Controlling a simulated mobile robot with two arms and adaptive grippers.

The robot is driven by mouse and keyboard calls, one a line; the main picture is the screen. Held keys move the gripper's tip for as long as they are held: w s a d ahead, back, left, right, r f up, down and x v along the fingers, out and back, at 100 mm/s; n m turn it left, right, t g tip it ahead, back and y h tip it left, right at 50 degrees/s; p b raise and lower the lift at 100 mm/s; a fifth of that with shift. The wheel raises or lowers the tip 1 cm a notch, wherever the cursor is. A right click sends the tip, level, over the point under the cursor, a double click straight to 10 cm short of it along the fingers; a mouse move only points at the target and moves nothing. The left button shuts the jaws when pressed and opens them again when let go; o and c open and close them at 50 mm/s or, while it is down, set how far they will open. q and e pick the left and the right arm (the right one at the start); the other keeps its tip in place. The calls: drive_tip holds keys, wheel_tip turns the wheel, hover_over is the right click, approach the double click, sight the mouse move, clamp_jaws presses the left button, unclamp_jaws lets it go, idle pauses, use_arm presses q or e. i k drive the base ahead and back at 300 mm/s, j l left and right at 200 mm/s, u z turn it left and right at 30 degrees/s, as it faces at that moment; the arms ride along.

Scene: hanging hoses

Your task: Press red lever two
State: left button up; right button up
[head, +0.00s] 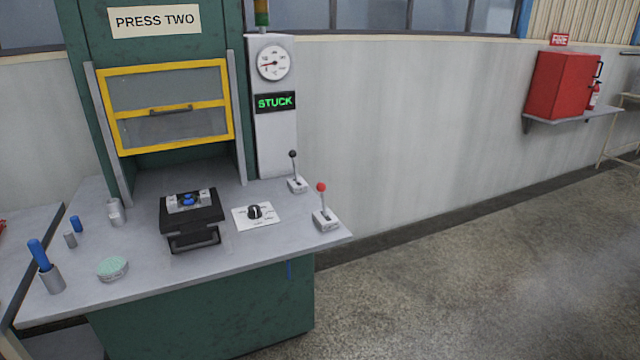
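A lever with a red ball knob (321,187) stands on a small light base (326,220) at the right front corner of the grey press table (290,238). It looks close to upright, with a slight tilt. A second lever with a black knob (293,154) stands behind it, to its left. The green press (228,18) carries a sign reading "PRESS TWO" (154,20). A display (275,102) on the grey column reads "STUCK" in green, under a round gauge (274,62). Neither of my grippers shows in the head view.
A yellow-framed guard (170,105) is above the table. A black fixture (192,222) with a blue part and a rotary knob panel (256,215) sit left of the levers. Blue-handled pieces (39,255) stand at left. The floor right of the table is clear.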

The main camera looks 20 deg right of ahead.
sight(321, 187)
drive_tip(key=i+l, duration=0.35)
drive_tip(key=l, duration=0.15)
drive_tip(key=i+l, duration=0.35)
drive_tip(key=l, duration=0.15)
drive_tip(key=i+l, duration=0.3)
drive_tip(key=l, duration=0.2)
drive_tip(key=i+l, duration=0.35)
drive_tip(key=l, duration=0.15)
